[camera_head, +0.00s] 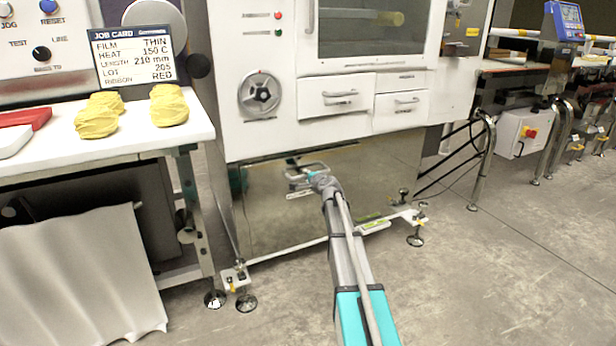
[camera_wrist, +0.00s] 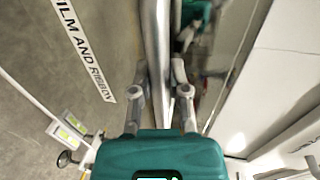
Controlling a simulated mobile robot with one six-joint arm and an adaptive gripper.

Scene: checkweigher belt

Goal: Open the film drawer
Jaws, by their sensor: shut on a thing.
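The film drawer (camera_head: 270,220) is the wide, shiny metal front low on the white machine. In the wrist view its label (camera_wrist: 84,45) reads "...ILM AND RIBBON". Its bar handle (camera_head: 299,167) stands out from the upper middle of the front. My gripper (camera_head: 318,178) reaches this handle from the front and covers part of it. In the wrist view my gripper (camera_wrist: 159,80) has one finger on each side of the handle bar (camera_wrist: 157,40), shut on it. I cannot tell for sure whether the drawer front stands out from the machine.
Two smaller white drawers (camera_head: 338,108) with handles sit above, beside a handwheel (camera_head: 259,93). A white table (camera_head: 110,140) with yellow bundles (camera_head: 168,105) stands left. Machine feet (camera_head: 415,239) stand at the lower corners. The floor (camera_head: 480,280) in front is clear to the right.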

